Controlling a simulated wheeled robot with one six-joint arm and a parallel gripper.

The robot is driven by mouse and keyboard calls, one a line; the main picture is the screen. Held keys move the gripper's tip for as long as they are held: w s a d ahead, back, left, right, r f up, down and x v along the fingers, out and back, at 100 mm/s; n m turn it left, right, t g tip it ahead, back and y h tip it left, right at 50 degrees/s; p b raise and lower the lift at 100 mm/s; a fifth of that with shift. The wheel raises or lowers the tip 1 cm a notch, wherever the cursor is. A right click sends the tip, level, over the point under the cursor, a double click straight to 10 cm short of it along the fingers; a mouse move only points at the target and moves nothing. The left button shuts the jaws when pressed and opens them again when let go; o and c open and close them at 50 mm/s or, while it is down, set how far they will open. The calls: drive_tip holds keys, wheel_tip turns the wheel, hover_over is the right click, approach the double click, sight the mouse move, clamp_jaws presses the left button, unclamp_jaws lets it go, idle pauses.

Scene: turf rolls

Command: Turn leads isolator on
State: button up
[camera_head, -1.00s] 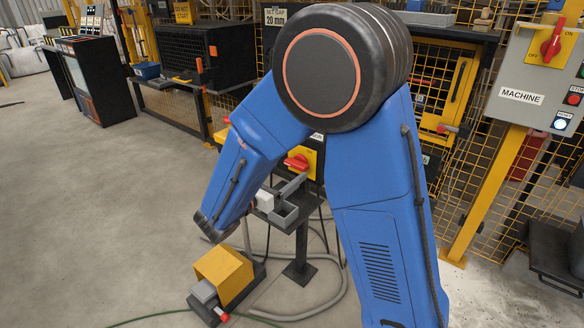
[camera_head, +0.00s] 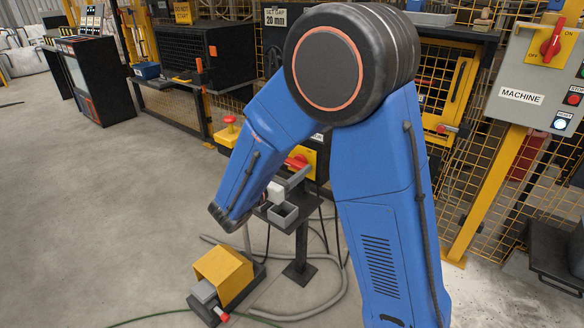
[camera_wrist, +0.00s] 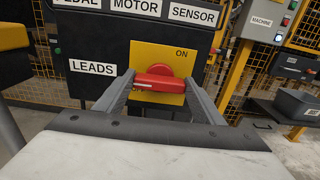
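The leads isolator is a red rotary handle (camera_wrist: 158,82) on a yellow plate (camera_wrist: 172,54), beside a "LEADS" label (camera_wrist: 92,67) on a dark panel. The red handle (camera_head: 297,161) and yellow plate (camera_head: 310,160) show partly behind my arm in the head view. My gripper (camera_wrist: 159,80) is open, its grey fingers at the left and right ends of the handle. I cannot tell whether they touch it. In the head view my gripper (camera_head: 287,183) is just in front of the isolator.
Labels for pedal, motor and sensor (camera_wrist: 192,14) sit above the plate. A grey bin (camera_head: 283,214) on a stand is below my gripper. A yellow foot pedal (camera_head: 224,275) and hoses lie on the floor. A grey machine box (camera_head: 530,85) stands right. Open floor lies left.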

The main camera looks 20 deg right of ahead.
drive_tip(key=shift+m, duration=0.4)
drive_tip(key=m, duration=0.3)
drive_tip(key=shift+s+m, duration=0.1)
drive_tip(key=shift+m, duration=0.2)
drive_tip(key=m, duration=0.4)
drive_tip(key=shift+d+m, duration=0.1)
drive_tip(key=shift+m, duration=0.2)
drive_tip(key=m, duration=0.4)
drive_tip(key=shift+s+f, duration=0.1)
drive_tip(key=shift+f, duration=0.05)
drive_tip(key=m, duration=0.4)
drive_tip(key=shift+f+m, duration=0.1)
drive_tip(key=shift+m, duration=0.5)
drive_tip(key=o, duration=1.1)
drive_tip(key=shift+c, duration=0.2)
drive_tip(key=shift+s, duration=0.1)
drive_tip(key=v, duration=1.7)
